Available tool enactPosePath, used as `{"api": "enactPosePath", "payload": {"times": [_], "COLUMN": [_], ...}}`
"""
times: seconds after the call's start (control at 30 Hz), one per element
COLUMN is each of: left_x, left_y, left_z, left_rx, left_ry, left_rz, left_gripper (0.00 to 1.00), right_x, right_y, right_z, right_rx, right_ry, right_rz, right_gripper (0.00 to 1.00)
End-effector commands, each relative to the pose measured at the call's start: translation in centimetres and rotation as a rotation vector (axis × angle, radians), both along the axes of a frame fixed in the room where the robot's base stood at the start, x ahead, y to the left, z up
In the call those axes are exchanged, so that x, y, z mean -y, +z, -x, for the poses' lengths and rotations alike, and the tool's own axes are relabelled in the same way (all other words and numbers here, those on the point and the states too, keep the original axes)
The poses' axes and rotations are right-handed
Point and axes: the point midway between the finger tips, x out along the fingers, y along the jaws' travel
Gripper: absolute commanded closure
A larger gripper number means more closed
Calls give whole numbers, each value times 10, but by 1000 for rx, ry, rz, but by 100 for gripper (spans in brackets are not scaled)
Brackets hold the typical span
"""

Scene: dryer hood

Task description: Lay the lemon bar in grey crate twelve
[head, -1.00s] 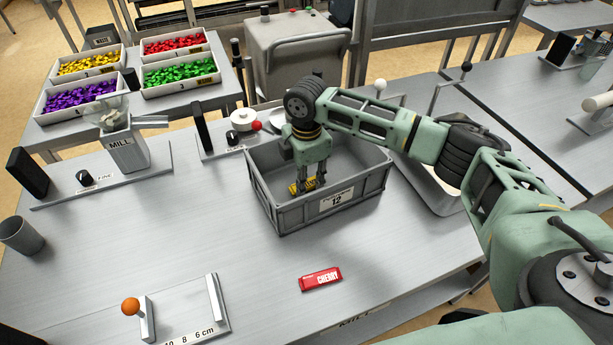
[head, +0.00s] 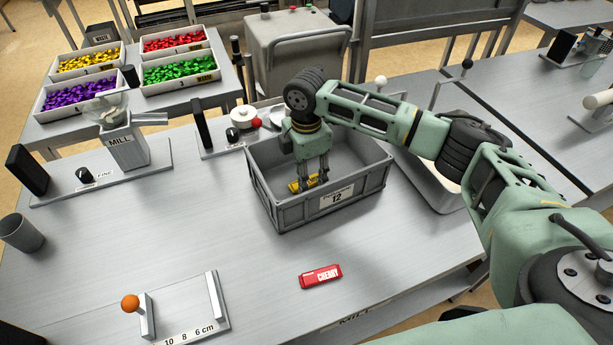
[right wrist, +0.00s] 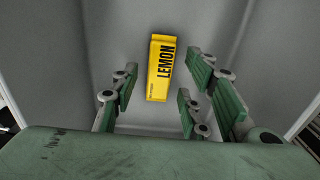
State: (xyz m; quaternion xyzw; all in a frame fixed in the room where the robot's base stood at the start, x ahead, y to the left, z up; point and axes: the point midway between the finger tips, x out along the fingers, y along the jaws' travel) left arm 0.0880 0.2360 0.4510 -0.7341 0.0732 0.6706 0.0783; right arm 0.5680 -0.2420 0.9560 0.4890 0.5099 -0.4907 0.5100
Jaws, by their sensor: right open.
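The yellow lemon bar (head: 301,183) lies on the floor of grey crate twelve (head: 292,219), near its front left part. My right gripper (head: 312,184) is inside the crate, pointing down, just above the bar, and its fingers hide part of it in the head view. In the right wrist view the lemon bar (right wrist: 160,68) lies flat, label up, beyond the open fingers (right wrist: 165,100) and apart from them. The gripper holds nothing. My left gripper is not in view.
A red cherry bar (head: 320,276) lies on the table in front of the crate. A mill (head: 127,148) and a gauge with an orange knob (head: 190,312) stand to the left. A pale tray (head: 436,188) is right of the crate. The middle left of the table is clear.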

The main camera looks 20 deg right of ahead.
Motion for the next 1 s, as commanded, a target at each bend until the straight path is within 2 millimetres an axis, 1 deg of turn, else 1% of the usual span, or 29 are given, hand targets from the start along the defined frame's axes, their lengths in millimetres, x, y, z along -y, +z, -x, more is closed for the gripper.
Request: {"api": "enactPosePath", "payload": {"times": [0.03,0.3,0.4,0.5,0.6,0.7,1.0], "left_x": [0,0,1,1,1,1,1], "left_y": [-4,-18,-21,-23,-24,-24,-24], "left_z": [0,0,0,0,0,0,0], "left_rx": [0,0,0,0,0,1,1], "left_ry": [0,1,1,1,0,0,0], "left_rz": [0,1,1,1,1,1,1], "left_gripper": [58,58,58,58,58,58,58], "right_x": [0,0,-1,-1,0,0,0], "right_y": [8,66,84,98,107,111,111], "right_z": [-1,-1,-1,-1,-1,-1,0], "right_rx": [5,6,5,3,3,2,1], "right_ry": [1,0,0,0,-1,-1,-1], "right_rz": [-1,-2,-2,-2,-1,-1,-1], "right_gripper": [58,58,58,58,58,58,58]}}
